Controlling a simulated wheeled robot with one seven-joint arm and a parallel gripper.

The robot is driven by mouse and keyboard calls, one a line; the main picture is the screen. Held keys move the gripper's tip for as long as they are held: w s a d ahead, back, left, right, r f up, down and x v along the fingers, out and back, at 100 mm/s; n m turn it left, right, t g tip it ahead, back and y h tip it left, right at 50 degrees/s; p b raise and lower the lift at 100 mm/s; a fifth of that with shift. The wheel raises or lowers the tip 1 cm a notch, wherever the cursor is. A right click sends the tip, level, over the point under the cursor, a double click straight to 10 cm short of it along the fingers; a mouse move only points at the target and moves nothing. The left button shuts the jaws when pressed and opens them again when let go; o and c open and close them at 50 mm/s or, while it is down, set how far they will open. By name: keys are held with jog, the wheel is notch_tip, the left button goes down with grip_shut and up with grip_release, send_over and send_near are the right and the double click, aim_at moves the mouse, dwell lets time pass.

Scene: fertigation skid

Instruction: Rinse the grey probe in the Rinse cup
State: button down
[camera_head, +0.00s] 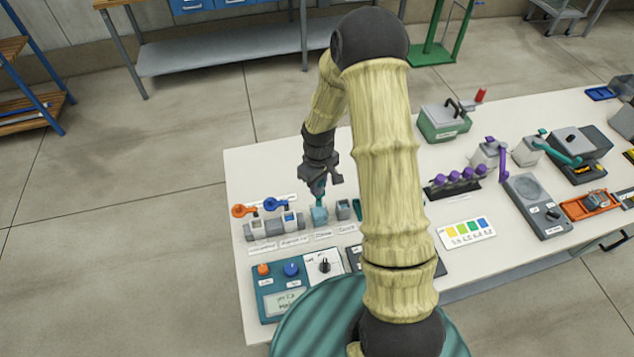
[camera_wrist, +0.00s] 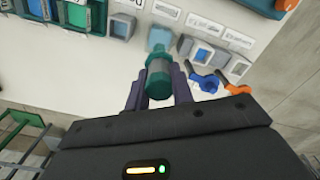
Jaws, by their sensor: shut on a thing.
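My gripper (camera_head: 320,186) is shut on a teal-green probe with a paler grey-green band (camera_wrist: 158,78). It points down over the row of small cups at the left of the bench. The probe's lower end is over or at a light-blue cup (camera_head: 320,215); I cannot tell whether the tip is inside it. Left of that cup stand cups with a blue tap (camera_head: 272,204) and an orange tap (camera_head: 240,210). A grey cup (camera_head: 343,210) stands to its right. The labels in front are too small to read surely, so I cannot tell which is Rinse.
A teal control box (camera_head: 290,292) with knobs stands in front of the cups. A teal item (camera_head: 357,209) stands right of the grey cup, beside my arm. Purple-topped items (camera_head: 453,180) and a colour chart (camera_head: 466,232) lie farther right. My arm hides the bench middle.

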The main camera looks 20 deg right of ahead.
aim_at(319, 204)
jog(key=shift+w+d+f+b, duration=0.1)
jog(key=shift+f+b, duration=0.8)
jog(key=shift+f, duration=0.2)
notch_tip(319, 204, down, 2)
jog(key=shift+b, duration=0.7)
jog(key=shift+f+b, duration=1.35)
jog(key=shift+f, duration=0.55)
jog(key=shift+r+p, duration=0.7)
jog(key=shift+r, duration=0.15)
jog(key=shift+f, duration=0.15)
